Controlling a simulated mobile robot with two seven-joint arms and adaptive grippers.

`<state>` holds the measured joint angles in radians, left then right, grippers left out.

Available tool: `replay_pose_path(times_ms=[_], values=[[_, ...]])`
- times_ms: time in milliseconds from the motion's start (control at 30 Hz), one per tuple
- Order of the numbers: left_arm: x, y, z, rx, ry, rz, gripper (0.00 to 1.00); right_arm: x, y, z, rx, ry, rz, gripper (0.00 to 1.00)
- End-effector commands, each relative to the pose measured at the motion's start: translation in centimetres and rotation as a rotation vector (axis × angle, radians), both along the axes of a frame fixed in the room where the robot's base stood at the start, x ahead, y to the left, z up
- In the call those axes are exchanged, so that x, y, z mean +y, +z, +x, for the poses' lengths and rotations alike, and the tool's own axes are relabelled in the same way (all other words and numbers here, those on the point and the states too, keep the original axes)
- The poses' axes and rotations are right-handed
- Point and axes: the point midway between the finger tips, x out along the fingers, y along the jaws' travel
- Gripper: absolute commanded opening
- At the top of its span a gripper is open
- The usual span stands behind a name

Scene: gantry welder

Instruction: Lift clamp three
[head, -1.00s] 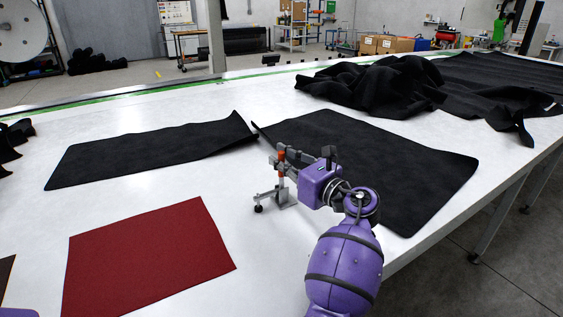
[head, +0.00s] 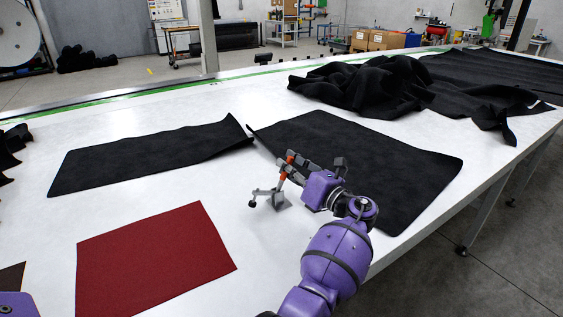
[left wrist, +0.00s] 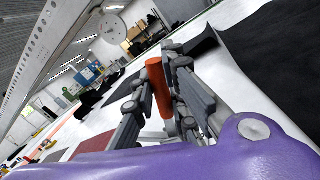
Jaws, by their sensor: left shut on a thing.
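My left gripper (head: 291,166) is shut on the orange handle of a grey metal clamp (head: 267,194) with a black-tipped arm. The clamp hangs tilted from the fingers, with its arm pointing left. A soft shadow under it suggests that it is clear of the white table, just left of a black fabric panel. In the left wrist view the orange handle (left wrist: 158,88) stands between the two grey fingers. The rest of the clamp is largely hidden there. My right gripper is not in view.
A black fabric panel (head: 375,165) lies right of the clamp on the white table (head: 190,185). A black strip (head: 145,158) and a red fabric piece (head: 155,258) lie left. Crumpled black cloth (head: 365,85) is heaped behind. Bare tabletop surrounds the clamp's left side.

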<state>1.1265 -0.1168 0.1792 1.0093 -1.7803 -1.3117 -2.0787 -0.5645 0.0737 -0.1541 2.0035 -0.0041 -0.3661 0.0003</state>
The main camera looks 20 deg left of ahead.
Motion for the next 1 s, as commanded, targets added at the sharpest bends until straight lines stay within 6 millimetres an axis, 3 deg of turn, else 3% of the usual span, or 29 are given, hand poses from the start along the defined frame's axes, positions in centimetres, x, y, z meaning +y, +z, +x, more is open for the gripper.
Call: replay_pose_path(times_ms=[400, 900, 933, 1000], values=[[-0.9, -0.7, 1.1, 0.144, 0.001, 0.112, 0.0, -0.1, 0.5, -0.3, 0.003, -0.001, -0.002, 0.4], [-1.0, -0.9, 1.2, 0.16, 0.001, 0.123, 0.0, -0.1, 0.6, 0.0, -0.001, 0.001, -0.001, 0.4], [-1.0, -0.9, 1.2, 0.16, 0.001, 0.123, 0.15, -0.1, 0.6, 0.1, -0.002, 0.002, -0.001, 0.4], [-1.0, -0.9, 1.2, 0.16, 0.001, 0.123, 0.24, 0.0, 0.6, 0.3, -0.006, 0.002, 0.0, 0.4]])
